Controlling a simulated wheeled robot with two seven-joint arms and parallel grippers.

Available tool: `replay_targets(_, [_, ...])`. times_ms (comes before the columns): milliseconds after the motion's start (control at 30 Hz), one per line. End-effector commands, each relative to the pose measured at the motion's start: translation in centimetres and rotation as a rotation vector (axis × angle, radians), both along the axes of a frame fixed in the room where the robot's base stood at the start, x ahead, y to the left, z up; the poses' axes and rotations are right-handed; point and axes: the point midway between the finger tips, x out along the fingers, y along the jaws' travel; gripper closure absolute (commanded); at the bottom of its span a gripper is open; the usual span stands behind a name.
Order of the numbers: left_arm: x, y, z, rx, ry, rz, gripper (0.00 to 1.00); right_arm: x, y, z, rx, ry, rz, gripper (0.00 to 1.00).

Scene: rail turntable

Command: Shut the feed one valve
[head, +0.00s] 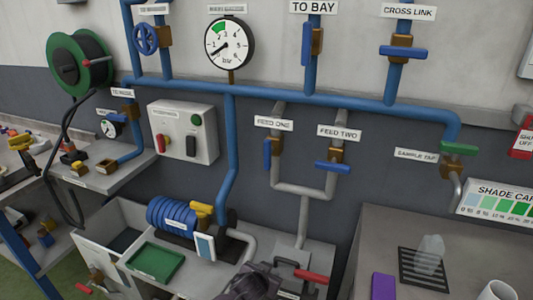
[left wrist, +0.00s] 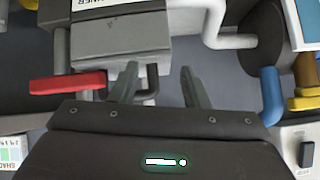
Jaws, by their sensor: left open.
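The feed one valve (head: 276,147) is a brass body on a grey pipe under the FEED ONE label (head: 274,124). Its blue lever (head: 267,154) points down along the pipe. My left gripper (head: 262,275) is low at the bottom of the head view, well below the valve and apart from it. In the left wrist view its two fingers (left wrist: 159,72) are spread with nothing held between them, near a grey block (left wrist: 125,40) and a red lever (left wrist: 68,83). The feed one valve is not recognisable in the wrist view. My right gripper is not in view.
The feed two valve (head: 337,154) stands to the right, its blue lever (head: 332,167) across the pipe. A red lever (head: 312,276) and a blue ribbed motor (head: 172,217) sit below. A grey bench (head: 375,225) is at right.

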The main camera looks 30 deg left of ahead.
Motion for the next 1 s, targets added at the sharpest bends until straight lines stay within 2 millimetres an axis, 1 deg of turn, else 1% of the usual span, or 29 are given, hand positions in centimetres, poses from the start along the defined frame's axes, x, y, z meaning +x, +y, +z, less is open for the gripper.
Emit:
replay_targets(33, [1.6, 0.6, 3.9, 0.004, -0.070, 0.006, 0.58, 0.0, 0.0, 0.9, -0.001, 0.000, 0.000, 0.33])
replay_targets(67, [2.5, 1.0, 5.7, 0.004, -0.112, 0.013, 0.58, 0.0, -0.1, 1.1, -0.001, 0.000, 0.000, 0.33])
replay_targets(100, [3.9, 2.4, 7.5, 0.010, -0.174, 0.027, 0.58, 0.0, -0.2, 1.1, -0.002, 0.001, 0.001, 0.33])
replay_targets(167, [5.9, 4.1, 11.2, 0.014, -0.280, 0.039, 0.58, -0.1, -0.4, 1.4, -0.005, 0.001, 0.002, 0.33])
replay_targets(200, [7.2, 5.2, 13.9, 0.012, -0.351, 0.045, 0.58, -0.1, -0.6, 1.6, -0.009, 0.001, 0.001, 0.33])
replay_targets(267, [8.7, 6.8, 17.9, 0.010, -0.456, 0.050, 0.58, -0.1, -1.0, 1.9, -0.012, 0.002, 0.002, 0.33])
replay_targets(300, [9.5, 7.7, 20.4, 0.006, -0.517, 0.049, 0.58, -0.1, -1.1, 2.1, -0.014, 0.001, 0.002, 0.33])
replay_targets(400, [10.7, 9.5, 25.4, -0.004, -0.641, 0.044, 0.58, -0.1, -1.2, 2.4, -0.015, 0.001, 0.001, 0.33])
replay_targets(433, [10.9, 9.9, 26.5, -0.006, -0.667, 0.040, 0.58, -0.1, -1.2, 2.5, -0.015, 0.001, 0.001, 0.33])
replay_targets(500, [11.2, 10.5, 28.2, -0.013, -0.711, 0.037, 0.58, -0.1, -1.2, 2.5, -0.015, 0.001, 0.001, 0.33])
replay_targets(600, [11.6, 10.9, 29.4, -0.019, -0.739, 0.034, 0.58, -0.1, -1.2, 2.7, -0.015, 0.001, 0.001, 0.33])
replay_targets(667, [12.0, 11.0, 29.5, -0.021, -0.742, 0.035, 0.58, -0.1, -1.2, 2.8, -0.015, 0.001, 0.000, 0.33])
replay_targets(767, [13.1, 11.3, 29.6, -0.022, -0.744, 0.037, 0.58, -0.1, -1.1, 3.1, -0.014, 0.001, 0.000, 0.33])
replay_targets(1000, [16.6, 12.0, 29.6, -0.021, -0.742, 0.036, 0.58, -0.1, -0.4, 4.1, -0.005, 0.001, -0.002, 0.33])
